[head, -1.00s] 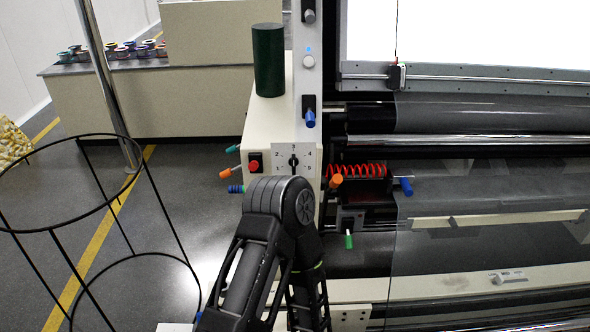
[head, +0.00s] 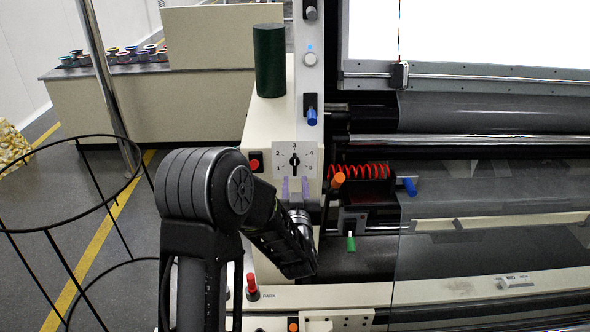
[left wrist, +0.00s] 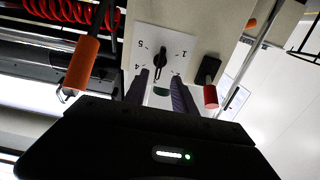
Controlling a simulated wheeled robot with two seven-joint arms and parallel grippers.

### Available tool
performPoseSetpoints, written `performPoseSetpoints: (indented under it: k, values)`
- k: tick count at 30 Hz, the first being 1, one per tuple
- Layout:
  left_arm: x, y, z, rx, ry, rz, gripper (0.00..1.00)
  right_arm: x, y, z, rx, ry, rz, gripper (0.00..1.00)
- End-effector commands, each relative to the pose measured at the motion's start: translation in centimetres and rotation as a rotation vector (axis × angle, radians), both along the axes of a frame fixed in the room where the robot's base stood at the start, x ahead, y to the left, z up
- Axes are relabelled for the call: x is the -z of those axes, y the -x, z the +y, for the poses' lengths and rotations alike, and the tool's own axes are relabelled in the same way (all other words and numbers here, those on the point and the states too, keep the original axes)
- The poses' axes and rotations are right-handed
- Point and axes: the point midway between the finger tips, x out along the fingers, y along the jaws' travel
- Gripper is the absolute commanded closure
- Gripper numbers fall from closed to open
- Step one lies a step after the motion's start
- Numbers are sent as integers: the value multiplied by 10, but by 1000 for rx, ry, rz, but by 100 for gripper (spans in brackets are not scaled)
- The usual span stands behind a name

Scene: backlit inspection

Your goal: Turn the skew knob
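The skew knob is taken to be the small black knob (head: 294,161) on a white dial plate (head: 310,152) numbered 1 to 5, on the cream housing. It stands roughly upright in line with the 3. My left gripper (head: 295,190) is just below it in the head view, its two fingers apart and empty. In the left wrist view the picture is turned over: the knob (left wrist: 159,60) lies beyond the fingertips of the left gripper (left wrist: 157,84), about midway between them, with no visible contact. My right gripper is not in view.
A red button (head: 255,163) sits left of the dial; the wrist view shows a red-tipped part (left wrist: 210,96) close to one finger. An orange-handled lever (head: 338,180) and red coil (head: 357,171) are at right. A dark green cylinder (head: 270,60) stands on the housing.

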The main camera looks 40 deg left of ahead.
Motion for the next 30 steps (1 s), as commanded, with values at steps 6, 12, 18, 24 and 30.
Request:
performPoseSetpoints:
  k: [6, 12, 18, 24, 30]
  values:
    - [0, -2, 1, 1, 1, 2, 68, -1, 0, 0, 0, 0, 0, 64]
    - [0, -18, 14, 0, 2, 2, 68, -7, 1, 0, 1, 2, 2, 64]
    - [-1, -43, 33, 1, 1, 3, 68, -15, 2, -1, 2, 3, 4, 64]
    - [1, -60, 45, 1, 2, 3, 68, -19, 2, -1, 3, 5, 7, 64]
    - [1, -63, 47, 2, 3, 3, 68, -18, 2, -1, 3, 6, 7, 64]
